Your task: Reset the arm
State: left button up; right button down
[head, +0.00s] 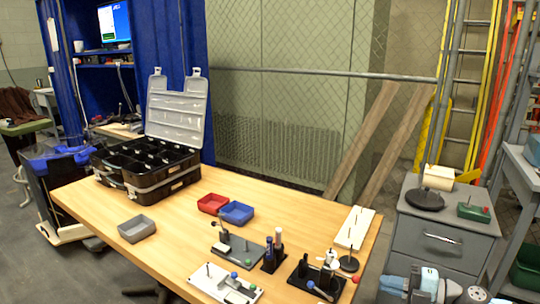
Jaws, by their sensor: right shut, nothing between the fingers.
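My right arm shows at the bottom right, in white, grey and blue. Its gripper (428,283) is low in the picture, beyond the right edge of the wooden table and in front of the grey cabinet. It is shut with nothing in it, and touches none of the things on the table. The bottom edge cuts off part of the arm. My left gripper is not in view.
The wooden table (175,225) holds a black case (150,170) with its lid open, grey (137,229), red (212,204) and blue (236,213) bins, and several small fixtures near its front right. A grey cabinet (440,237) stands at right. The table's left front is clear.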

jog(key=s+a+f+m+t+h, duration=0.3)
jog(key=s+a+f+m+t, duration=0.4)
jog(key=m, duration=0.4)
jog(key=s+a+f+m+g+h, duration=0.2)
jog(key=s+f+m+h, duration=0.3)
jog(key=s, duration=0.3)
jog(key=s+a+f+m+g+h, duration=0.2)
jog(key=s+f+m, duration=0.4)
jog(key=s+m, duration=0.1)
pick_arm(q)
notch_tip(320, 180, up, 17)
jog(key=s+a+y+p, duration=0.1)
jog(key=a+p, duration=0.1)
jog(key=p, duration=2.4)
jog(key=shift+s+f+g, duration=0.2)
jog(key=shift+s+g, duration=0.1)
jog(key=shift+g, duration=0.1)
pick_arm(e)
notch_tip(320, 180, up, 17)
jog(key=s+d, duration=0.1)
jog(key=d, duration=0.1)
jog(key=shift+d+r+g+h, duration=0.15)
jog(key=shift+g+h, duration=0.25)
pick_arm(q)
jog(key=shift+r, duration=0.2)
pick_arm(e)
jog(key=shift+s, duration=0.1)
